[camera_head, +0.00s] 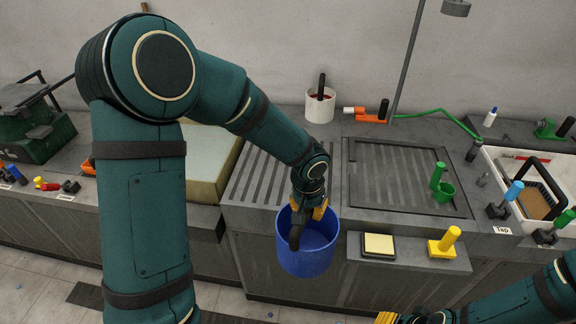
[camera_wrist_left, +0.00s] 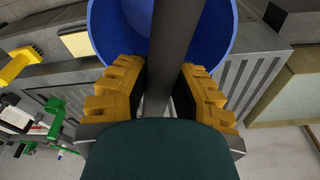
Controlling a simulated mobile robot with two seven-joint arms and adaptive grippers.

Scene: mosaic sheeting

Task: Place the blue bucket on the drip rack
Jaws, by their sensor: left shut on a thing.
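The blue bucket (camera_head: 308,258) hangs upright from my left gripper (camera_head: 309,213), in front of the counter's front edge. In the left wrist view the yellow fingers of the gripper (camera_wrist_left: 160,90) are shut on a dark grey bar, apparently the handle, with the blue bucket (camera_wrist_left: 103,28) behind it. A slatted draining surface (camera_head: 262,172), which may be the drip rack, lies just behind and left of the bucket. A dark grate (camera_head: 385,172) lies right of it; I cannot tell which is the rack. My right gripper (camera_head: 388,318) shows only yellow fingertips at the bottom edge.
A white pot (camera_head: 320,105) stands behind the slats. A low front shelf (camera_head: 408,252) holds a yellow pad and a yellow-handled tool. A pale block (camera_head: 205,150) stands left. The slatted surface looks clear.

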